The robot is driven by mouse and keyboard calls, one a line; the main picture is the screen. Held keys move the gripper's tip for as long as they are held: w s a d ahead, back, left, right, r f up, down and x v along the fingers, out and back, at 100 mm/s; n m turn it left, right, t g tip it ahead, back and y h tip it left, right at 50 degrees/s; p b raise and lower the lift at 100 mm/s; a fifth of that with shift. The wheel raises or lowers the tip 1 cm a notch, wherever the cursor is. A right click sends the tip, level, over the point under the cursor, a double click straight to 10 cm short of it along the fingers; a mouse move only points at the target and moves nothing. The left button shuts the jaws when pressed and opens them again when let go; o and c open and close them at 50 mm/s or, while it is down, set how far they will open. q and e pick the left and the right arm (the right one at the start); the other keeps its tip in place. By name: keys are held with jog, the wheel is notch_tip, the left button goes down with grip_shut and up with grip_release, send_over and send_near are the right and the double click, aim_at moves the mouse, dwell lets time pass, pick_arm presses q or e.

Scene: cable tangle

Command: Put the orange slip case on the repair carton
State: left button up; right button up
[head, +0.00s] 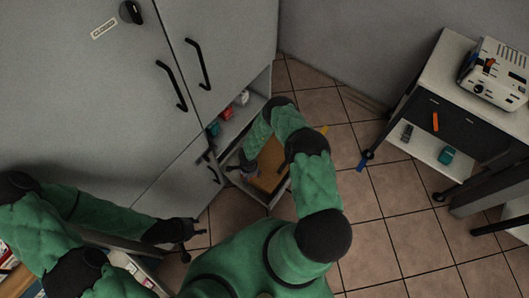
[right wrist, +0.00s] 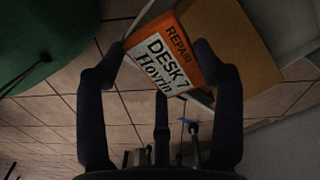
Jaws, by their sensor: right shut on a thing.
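The case cannot be made out there. My left gripper (head: 187,232) is empty-looking, over the floor; its finger opening is unclear.
A grey cabinet (head: 110,110) with black handles fills the left. Its low open shelf (head: 240,120) holds small red, white and teal things. At right, a cart (head: 440,75) carries a projector (head: 495,73); its lower shelf holds a teal thing (head: 446,155).

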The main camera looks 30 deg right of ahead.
jog(key=shift+w+f+m, duration=0.2)
jog(key=shift+f+m, duration=0.3)
jog(key=shift+f, duration=0.25)
jog(key=w+d+f+b, duration=0.4)
jog(key=d+b, duration=0.1)
jog(key=d, duration=0.2)
jog(key=b, duration=0.3)
send_over(263, 166)
jog(key=f, duration=0.5)
jog(key=shift+s+a, duration=0.1)
jog(key=shift+a, duration=0.2)
jog(key=shift+d+f+b, duration=0.15)
jog(key=shift+f+b, duration=0.15)
notch_tip(263, 166, down, 3)
jog(key=shift+d+f+b, duration=0.15)
jog(key=shift+b, duration=0.65)
jog(key=shift+w, duration=0.2)
jog(key=shift+f, duration=0.15)
jog(key=o, duration=0.9)
jog(key=shift+o, duration=0.2)
